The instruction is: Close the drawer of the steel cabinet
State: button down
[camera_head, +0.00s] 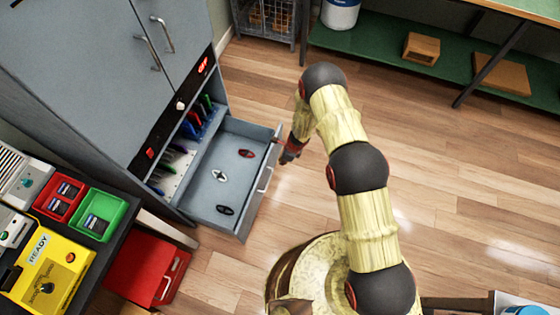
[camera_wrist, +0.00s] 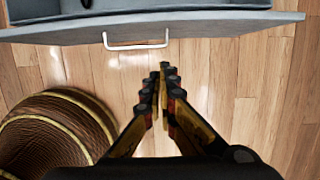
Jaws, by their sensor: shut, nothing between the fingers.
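The steel cabinet (camera_head: 75,85) stands at the left in the head view. Its grey drawer (camera_head: 228,209) is pulled out, with several small items lying inside. The drawer has a pale bar handle (camera_head: 266,180) on its front. In the wrist view the drawer front (camera_wrist: 220,24) crosses the top, with the handle (camera_wrist: 137,46) left of centre. My gripper (camera_head: 286,158) is at the far end of the drawer front, just outside it.
Phones stand in a rack (camera_head: 178,160) behind the drawer. A red box (camera_head: 145,268) sits on the floor left of it. A dark table with red (camera_head: 60,197) and green trays (camera_head: 98,214) is at lower left. Wood floor (camera_head: 450,180) is open to the right.

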jog(key=shift+w+a+f+b, duration=0.3)
jog(key=shift+a+f+b, duration=0.2)
jog(key=shift+a+f, duration=0.6)
jog(key=shift+w+a+f+b, duration=0.35)
jog(key=shift+a+f+b, duration=0.3)
jog(key=shift+f, duration=0.75)
jog(key=shift+w+a+f+b, duration=0.3)
jog(key=shift+a+f+b, duration=0.1)
jog(key=shift+a+f, duration=0.75)
jog(key=shift+d, duration=0.1)
